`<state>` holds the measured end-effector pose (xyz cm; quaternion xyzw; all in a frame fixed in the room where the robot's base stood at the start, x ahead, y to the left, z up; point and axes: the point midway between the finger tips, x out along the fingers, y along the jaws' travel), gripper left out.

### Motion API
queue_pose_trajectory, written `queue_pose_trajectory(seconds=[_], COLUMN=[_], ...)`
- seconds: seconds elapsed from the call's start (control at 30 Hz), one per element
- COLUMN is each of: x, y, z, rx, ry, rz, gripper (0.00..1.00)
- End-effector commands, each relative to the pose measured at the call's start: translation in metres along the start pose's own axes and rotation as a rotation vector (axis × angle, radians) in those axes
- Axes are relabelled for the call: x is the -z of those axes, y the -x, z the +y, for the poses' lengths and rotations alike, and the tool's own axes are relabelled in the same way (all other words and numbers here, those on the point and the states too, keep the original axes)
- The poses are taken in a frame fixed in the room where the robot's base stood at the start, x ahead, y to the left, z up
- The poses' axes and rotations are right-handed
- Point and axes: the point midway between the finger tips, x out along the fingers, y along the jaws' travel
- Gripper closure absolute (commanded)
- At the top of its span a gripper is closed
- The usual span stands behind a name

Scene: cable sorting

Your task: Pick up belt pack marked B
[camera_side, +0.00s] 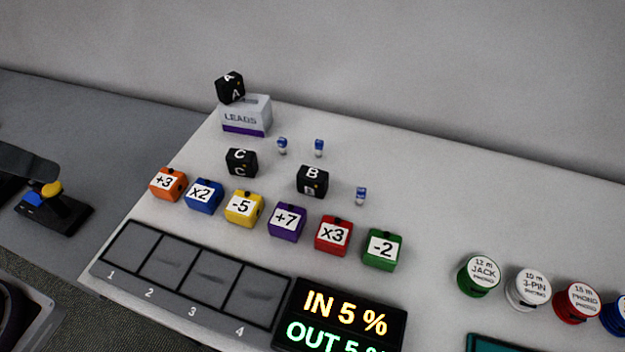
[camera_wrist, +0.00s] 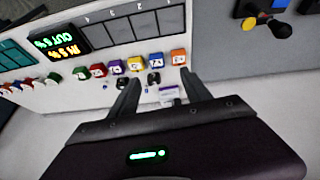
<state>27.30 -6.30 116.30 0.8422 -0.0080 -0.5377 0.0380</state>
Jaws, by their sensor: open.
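The belt pack marked B (camera_side: 312,181) is a black cube with white letters. In the side view it sits on the light table behind the purple +7 and red x3 cubes. A similar black pack marked C (camera_side: 241,162) sits to its left, and one marked A (camera_side: 230,87) rests on the grey LEADS box (camera_side: 246,116). My gripper (camera_wrist: 158,76) shows only in the wrist view, open, with nothing seen between its fingers. A small black pack (camera_wrist: 153,78) shows beyond the fingertips; its letter is unreadable.
A row of coloured cubes, including the purple +7 (camera_side: 286,221) and red x3 (camera_side: 333,235), stands in front of B. A small blue-and-white piece (camera_side: 361,196) is right of B; two more are behind it. A numbered tray (camera_side: 196,310) and display (camera_side: 340,318) lie in front.

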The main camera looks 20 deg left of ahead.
Motion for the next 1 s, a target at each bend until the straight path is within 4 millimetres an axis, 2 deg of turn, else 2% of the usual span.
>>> queue_pose_trajectory(seconds=[0.17, 0.27, 0.37, 0.5, 0.6, 0.7, 0.83, 1.0], x=[0.064, 0.098, 0.127, 0.155, 0.165, 0.168, 0.168, 0.158], y=[-0.042, -0.082, -0.130, -0.210, -0.264, -0.303, -0.327, -0.349], z=[0.073, 0.119, 0.161, 0.208, 0.228, 0.237, 0.240, 0.238], rx=[-0.195, -0.305, -0.399, -0.492, -0.526, -0.538, -0.540, -0.538], ry=[0.261, 0.457, 0.681, 1.038, 1.275, 1.450, 1.551, 1.560], rz=[-0.269, -0.444, -0.632, -0.901, -1.057, -1.160, -1.214, -1.219], gripper=[0.44, 0.44, 0.44, 0.44, 0.44, 0.44, 0.44, 0.44])
